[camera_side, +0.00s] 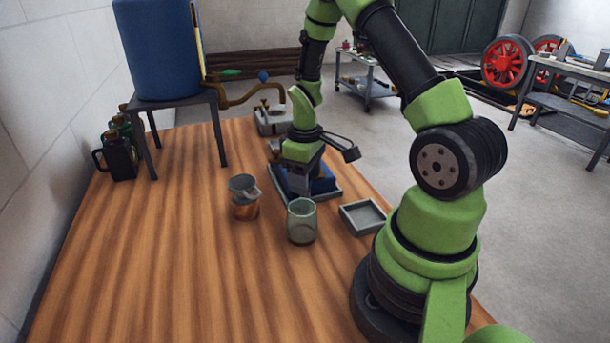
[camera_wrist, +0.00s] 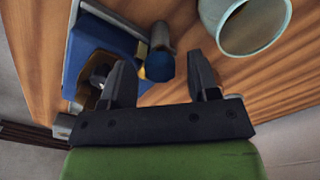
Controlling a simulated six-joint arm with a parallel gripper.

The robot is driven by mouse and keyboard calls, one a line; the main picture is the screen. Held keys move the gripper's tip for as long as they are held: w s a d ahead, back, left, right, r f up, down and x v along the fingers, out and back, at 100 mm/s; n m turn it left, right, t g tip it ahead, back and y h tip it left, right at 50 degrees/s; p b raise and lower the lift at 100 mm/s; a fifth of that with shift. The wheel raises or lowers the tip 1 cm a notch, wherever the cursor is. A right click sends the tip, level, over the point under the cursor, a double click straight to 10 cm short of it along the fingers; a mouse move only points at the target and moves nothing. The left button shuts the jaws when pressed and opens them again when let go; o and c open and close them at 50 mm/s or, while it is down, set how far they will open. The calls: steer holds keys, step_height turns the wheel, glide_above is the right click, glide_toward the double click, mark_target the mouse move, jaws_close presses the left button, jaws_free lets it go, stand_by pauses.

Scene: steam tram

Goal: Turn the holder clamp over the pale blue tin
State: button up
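The pale blue tin (camera_side: 301,222) stands open-topped on the wooden table, in front of my gripper; its rim and wall show at the top right of the wrist view (camera_wrist: 221,38). My gripper (camera_side: 298,190) points down over a blue fixture (camera_side: 324,184) on a grey base. In the wrist view my gripper (camera_wrist: 160,62) is open, one finger on each side of a round dark blue knob (camera_wrist: 160,67), with gaps showing. A brass piece and a grey cylinder (camera_wrist: 162,37) adjoin the knob. Which part is the holder clamp I cannot tell for certain. The tin is apart from my gripper.
A metal cup with a copper-coloured base (camera_side: 243,205) stands left of the tin. A shallow grey tray (camera_side: 363,217) lies to its right. Behind are a grey box (camera_side: 272,122) and a blue tank (camera_side: 158,50) on a stand. The front left tabletop is clear.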

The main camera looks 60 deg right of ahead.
step_height(320, 180, up, 9)
steer(key=shift+r, duration=0.5)
steer(key=s+a+r+m+t, duration=0.2)
steer(key=a+r+t, duration=0.2)
steer(key=a+r, duration=0.65)
steer(key=s+a+r+m+t+y, duration=0.2)
steer(key=s+a+r+t, duration=0.1)
steer(key=s+a, duration=0.4)
steer(key=shift+s+r, duration=0.55)
steer(key=shift+s, duration=0.05)
